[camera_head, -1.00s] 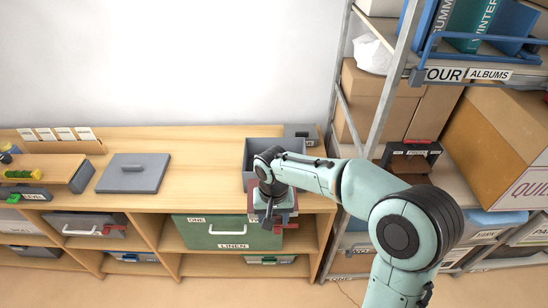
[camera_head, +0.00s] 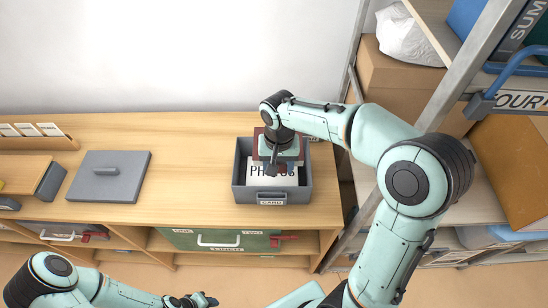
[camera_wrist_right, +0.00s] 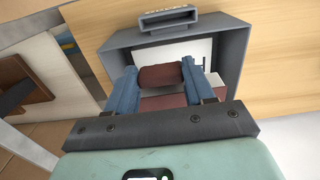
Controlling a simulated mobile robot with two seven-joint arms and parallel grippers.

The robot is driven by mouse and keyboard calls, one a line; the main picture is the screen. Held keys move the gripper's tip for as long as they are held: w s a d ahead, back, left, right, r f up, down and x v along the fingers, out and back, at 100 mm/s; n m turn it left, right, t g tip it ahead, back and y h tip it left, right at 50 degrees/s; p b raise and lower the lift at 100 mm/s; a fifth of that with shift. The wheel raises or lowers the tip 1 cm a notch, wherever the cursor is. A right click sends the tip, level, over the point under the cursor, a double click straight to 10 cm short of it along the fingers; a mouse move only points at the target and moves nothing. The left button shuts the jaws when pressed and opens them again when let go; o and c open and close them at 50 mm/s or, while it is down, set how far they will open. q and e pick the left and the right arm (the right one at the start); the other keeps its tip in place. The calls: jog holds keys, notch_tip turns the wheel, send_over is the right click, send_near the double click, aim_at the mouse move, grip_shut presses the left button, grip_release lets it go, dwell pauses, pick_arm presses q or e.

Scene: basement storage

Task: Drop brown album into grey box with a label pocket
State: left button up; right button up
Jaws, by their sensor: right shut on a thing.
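The grey box (camera_head: 238,188) stands open on the wooden worktop, its label pocket (camera_head: 271,198) on the front wall. It also shows in the wrist view (camera_wrist_right: 232,62). My right gripper (camera_head: 274,163) is above the box opening. In the wrist view, its blue fingers (camera_wrist_right: 160,80) are shut on a red-brown part of the brown album (camera_wrist_right: 166,77). In the head view, brown edges of the album (camera_head: 258,144) show beside the gripper; most is hidden. A white panel lettered PHOTOS (camera_head: 283,174) shows within the box outline. My left gripper (camera_head: 192,300) is at the bottom edge, its jaws unclear.
A grey lid with a handle (camera_head: 108,178) lies on the worktop left of the box, with bare wood between. A green box (camera_head: 185,240) sits on the shelf below. A metal rack (camera_head: 464,85) with cartons stands close on the right.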

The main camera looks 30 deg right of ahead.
jog(key=shift+w+d, duration=0.25)
jog(key=shift+w, duration=0.15)
jog(key=shift+s+a+f, duration=0.1)
jog(key=shift+s+f, duration=0.05)
jog(key=shift+f, duration=0.3)
pick_arm(q)
jog(key=shift+g, duration=0.3)
jog(key=s+f+b, duration=0.1)
jog(key=f, duration=0.1)
jog(key=s+f+b, duration=0.2)
jog(key=shift+s+d, duration=0.15)
jog(key=shift+d, duration=0.05)
pick_arm(e)
notch_tip(320, 180, down, 5)
jog(key=shift+r, duration=0.1)
jog(key=o, duration=1)
pick_arm(q)
jog(key=shift+w+r+p, duration=0.85)
jog(key=shift+w+r, duration=0.15)
jog(key=shift+r, duration=0.1)
pick_arm(e)
notch_tip(320, 180, up, 13)
jog(key=shift+r, duration=0.15)
